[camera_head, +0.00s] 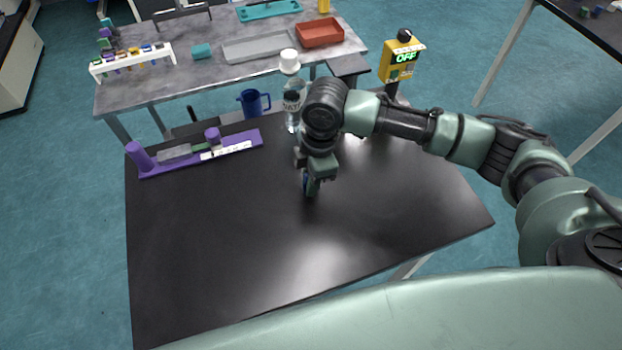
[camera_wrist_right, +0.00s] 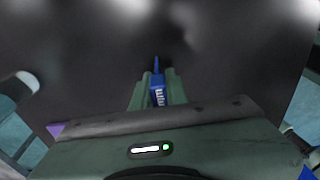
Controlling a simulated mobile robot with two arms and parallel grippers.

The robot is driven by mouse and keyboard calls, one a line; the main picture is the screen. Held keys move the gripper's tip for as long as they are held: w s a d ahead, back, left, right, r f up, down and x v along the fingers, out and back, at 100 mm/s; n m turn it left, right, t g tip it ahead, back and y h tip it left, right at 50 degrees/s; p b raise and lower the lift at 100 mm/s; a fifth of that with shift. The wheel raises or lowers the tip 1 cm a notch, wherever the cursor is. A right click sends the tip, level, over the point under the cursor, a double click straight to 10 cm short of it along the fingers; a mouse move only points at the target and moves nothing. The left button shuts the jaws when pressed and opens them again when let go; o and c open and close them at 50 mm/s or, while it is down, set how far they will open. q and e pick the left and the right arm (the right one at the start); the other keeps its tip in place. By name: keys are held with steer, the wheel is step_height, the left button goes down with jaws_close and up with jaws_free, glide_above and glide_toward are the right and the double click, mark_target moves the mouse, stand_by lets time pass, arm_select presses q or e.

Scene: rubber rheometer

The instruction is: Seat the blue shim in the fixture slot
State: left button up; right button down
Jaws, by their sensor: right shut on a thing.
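My right gripper (camera_head: 310,188) points down over the middle of the black table, and it also shows in the right wrist view (camera_wrist_right: 158,76). It is shut on the blue shim (camera_wrist_right: 157,92), which stands between the fingers with white marks on its face. A bit of the shim (camera_head: 305,181) shows beside the fingers in the head view. The fixture (camera_head: 222,150) is a long purple base at the table's far left, with upright purple posts, grey and green pieces and a white label strip. I cannot make out its slot clearly. My left gripper is not in view.
A water bottle (camera_head: 292,101) stands behind my right wrist, with a blue mug (camera_head: 251,103) to its left. A yellow box reading OFF (camera_head: 402,62) is at the back right. The black table (camera_head: 230,240) is bare in front and between gripper and fixture. A grey bench (camera_head: 140,82) stands behind.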

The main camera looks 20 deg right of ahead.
step_height(320, 180, up, 20)
steer(key=s+d+f+m+t+h, duration=0.1)
steer(key=s+d+m, duration=0.3)
steer(key=m, duration=1.4)
steer(key=shift+d+f, duration=0.55)
steer(key=shift+d, duration=0.55)
